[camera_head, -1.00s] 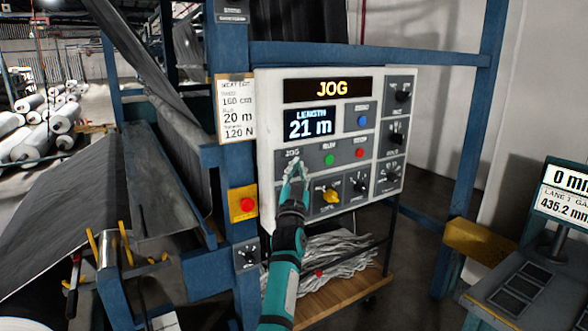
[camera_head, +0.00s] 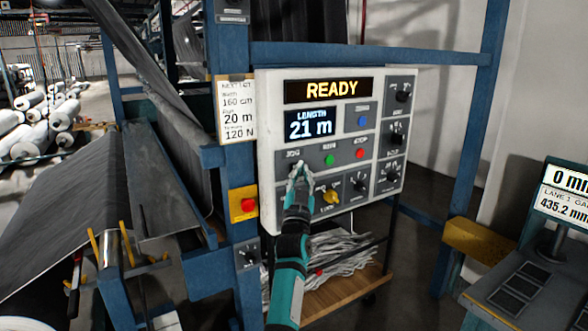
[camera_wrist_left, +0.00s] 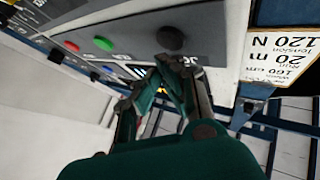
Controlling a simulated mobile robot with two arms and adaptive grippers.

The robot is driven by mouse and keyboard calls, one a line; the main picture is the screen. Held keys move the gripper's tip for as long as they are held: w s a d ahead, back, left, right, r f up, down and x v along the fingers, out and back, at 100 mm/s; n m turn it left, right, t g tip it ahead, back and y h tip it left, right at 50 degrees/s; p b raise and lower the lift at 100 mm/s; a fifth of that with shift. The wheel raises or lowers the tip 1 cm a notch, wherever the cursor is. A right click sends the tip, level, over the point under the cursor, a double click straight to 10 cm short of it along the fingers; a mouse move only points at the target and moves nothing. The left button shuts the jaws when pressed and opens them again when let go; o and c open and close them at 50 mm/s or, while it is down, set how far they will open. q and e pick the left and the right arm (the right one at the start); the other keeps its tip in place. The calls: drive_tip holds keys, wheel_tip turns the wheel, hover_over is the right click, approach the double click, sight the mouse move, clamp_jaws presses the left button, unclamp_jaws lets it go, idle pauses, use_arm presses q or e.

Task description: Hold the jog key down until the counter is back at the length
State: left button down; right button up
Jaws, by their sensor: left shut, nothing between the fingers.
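The white control panel (camera_head: 268,110) has an upper display (camera_head: 332,90) reading READY. The length counter (camera_head: 311,125) below it reads 21 m. A card (camera_head: 236,110) left of the panel shows 160 cm, 20 m and 120 N. My left gripper (camera_head: 298,168) is shut and empty, in front of the panel just below the JOG label. It hides the jog key in the head view. In the left wrist view a black round key (camera_wrist_left: 171,38) shows just beyond the closed fingertips (camera_wrist_left: 158,72), seemingly apart from them. My right gripper is out of view.
Green (camera_head: 329,160) and red (camera_head: 359,153) buttons, a blue button (camera_head: 362,121) and a yellow knob (camera_head: 330,197) sit close around the gripper. A red stop button (camera_head: 247,204) on yellow is at the left post. Grey fabric (camera_head: 60,225) runs at the left.

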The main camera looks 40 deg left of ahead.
use_arm(q)
drive_tip(key=d, duration=0.1)
drive_tip(key=s+d+p, duration=0.1)
drive_tip(key=d, duration=0.1)
drive_tip(key=d+p, duration=0.1)
drive_tip(key=shift+s+d, duration=0.2)
drive_tip(key=shift+s, duration=0.2)
